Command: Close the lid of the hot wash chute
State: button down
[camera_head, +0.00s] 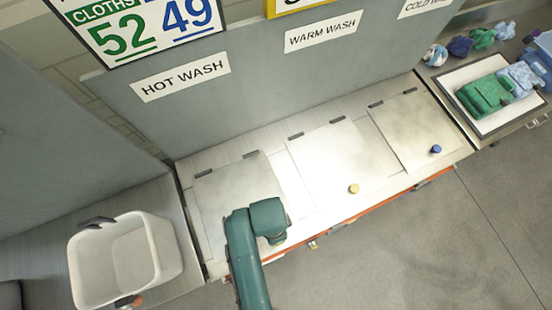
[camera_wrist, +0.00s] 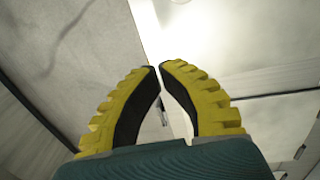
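The hot wash chute lid (camera_head: 232,187) is a pale metal panel on the counter, below the "HOT WASH" sign (camera_head: 180,77), with dark hinges along its back edge. It looks flat and level with the neighbouring lids. My teal arm covers its front part, so its knob and front edge are hidden. In the wrist view my gripper (camera_wrist: 159,66) has its yellow and black fingers brought together at the tips, with nothing seen between them. Pale panels and a narrow gap lie beyond the fingers. The head view hides the fingers, so contact with the lid cannot be told.
The warm wash lid (camera_head: 335,165) with a yellow knob (camera_head: 353,189) and the cold wash lid (camera_head: 410,125) with a blue knob (camera_head: 436,149) lie flat to the right. A white basket (camera_head: 150,245) stands left. Folded cloths (camera_head: 485,95) lie far right. The floor in front is open.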

jog(key=f, duration=0.6)
jog(key=s+f, duration=0.1)
jog(key=f, duration=0.2)
jog(key=shift+d+f, duration=0.25)
jog(key=shift+s+f, duration=0.1)
jog(key=f, duration=0.1)
jog(key=f+b, duration=0.1)
jog(key=f, duration=0.3)
jog(key=shift+s+d+b, duration=0.1)
jog(key=shift+s+b, duration=0.15)
jog(key=shift+b, duration=0.05)
